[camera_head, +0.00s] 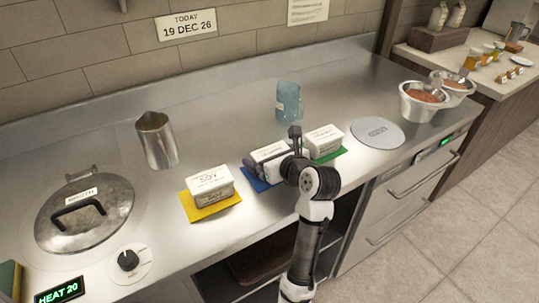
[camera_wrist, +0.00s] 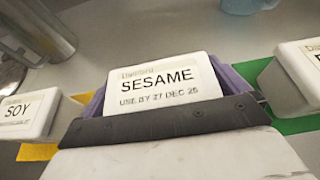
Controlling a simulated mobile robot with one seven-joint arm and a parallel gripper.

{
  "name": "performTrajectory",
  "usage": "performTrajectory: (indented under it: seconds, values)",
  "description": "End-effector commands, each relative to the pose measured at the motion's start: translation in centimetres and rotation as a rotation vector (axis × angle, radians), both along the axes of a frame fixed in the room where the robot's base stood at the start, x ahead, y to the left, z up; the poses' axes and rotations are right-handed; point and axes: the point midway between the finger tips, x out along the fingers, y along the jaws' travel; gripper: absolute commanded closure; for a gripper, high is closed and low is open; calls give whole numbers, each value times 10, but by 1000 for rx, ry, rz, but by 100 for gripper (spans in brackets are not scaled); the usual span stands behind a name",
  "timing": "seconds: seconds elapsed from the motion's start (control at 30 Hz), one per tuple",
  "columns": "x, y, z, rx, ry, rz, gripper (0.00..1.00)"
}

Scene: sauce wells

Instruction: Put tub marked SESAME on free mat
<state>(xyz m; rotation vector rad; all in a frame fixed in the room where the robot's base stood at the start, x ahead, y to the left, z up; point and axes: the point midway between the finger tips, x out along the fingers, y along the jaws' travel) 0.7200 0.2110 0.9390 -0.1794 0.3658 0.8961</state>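The SESAME tub, white with a black-lettered label, shows in the wrist view (camera_wrist: 170,85) directly in front of my gripper. In the head view this white tub (camera_head: 268,152) is at the blue mat (camera_head: 258,184), partly hidden by my gripper (camera_head: 273,148). Dark gripper parts show at both sides of the tub; I cannot tell whether they touch it or whether it rests on the mat. The SOY tub (camera_head: 210,181) sits on the yellow mat (camera_head: 213,210). Another white tub (camera_head: 323,137) sits on the green mat (camera_head: 332,156).
A lidded pot (camera_head: 110,215) and a metal jug (camera_head: 156,140) stand at left. A blue cup (camera_head: 288,100) stands behind the tubs. A round grey disc (camera_head: 377,134) lies at right, near metal bowls (camera_head: 420,108). Bare steel counter lies between the jug and the cup.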

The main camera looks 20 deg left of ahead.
Motion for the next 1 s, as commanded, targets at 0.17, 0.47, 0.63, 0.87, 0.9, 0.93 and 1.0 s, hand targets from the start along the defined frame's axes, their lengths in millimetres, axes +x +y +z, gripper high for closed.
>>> performTrajectory:
  seconds: [0.17,0.47,0.63,0.87,0.9,0.93,1.0]
  values:
    - [0,0,4,1,-4,0,0]
    - [-31,-42,25,1,-5,-5,0]
    - [-51,-67,39,1,-4,-4,0]
    - [-66,-85,49,0,-1,-2,0]
    - [-67,-86,49,1,-1,-1,0]
    - [-68,-87,50,1,-1,0,0]
    - [-68,-88,50,0,0,0,0]
